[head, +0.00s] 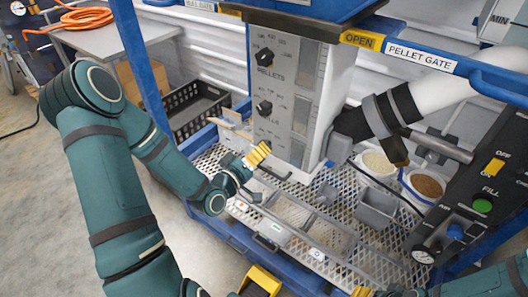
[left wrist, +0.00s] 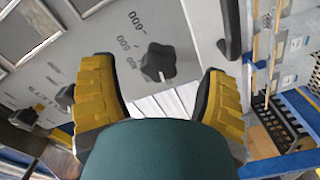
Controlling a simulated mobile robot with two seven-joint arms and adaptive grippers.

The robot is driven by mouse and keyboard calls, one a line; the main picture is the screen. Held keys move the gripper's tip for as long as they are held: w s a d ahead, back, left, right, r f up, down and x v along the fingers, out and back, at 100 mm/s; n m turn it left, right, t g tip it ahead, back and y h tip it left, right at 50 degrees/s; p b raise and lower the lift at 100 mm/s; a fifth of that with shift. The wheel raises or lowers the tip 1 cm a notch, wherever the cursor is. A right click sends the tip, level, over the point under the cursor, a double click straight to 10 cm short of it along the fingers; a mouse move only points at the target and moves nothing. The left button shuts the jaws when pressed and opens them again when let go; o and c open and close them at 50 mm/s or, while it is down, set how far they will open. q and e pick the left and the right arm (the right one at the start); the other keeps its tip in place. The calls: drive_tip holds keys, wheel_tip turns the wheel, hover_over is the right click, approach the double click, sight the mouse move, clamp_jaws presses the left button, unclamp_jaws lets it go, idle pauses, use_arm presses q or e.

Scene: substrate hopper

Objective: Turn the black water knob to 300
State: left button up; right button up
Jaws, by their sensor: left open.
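A black lobed knob (left wrist: 157,62) shows in the left wrist view on a grey panel with printed scale numbers, one reading 600 upside down. I take it for the water knob; its name label is not readable and its exact setting cannot be told. My left gripper (left wrist: 165,95) is open, its yellow fingers on either side of the view with the knob between and just beyond them, apparently not touching. In the head view the left gripper (head: 256,156) is at the panel's lower part and hides this knob. My right gripper (head: 312,290) is partly visible at the bottom edge, fingers apart.
Two more black knobs, the pellets knob (head: 264,57) and one below it (head: 264,107), sit higher on the panel. A mesh shelf (head: 345,200) with grey bins lies below.

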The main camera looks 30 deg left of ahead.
use_arm(q)
drive_tip(key=shift+w+d, duration=0.1)
drive_tip(key=shift+w, duration=1.45)
drive_tip(key=c, duration=1.2)
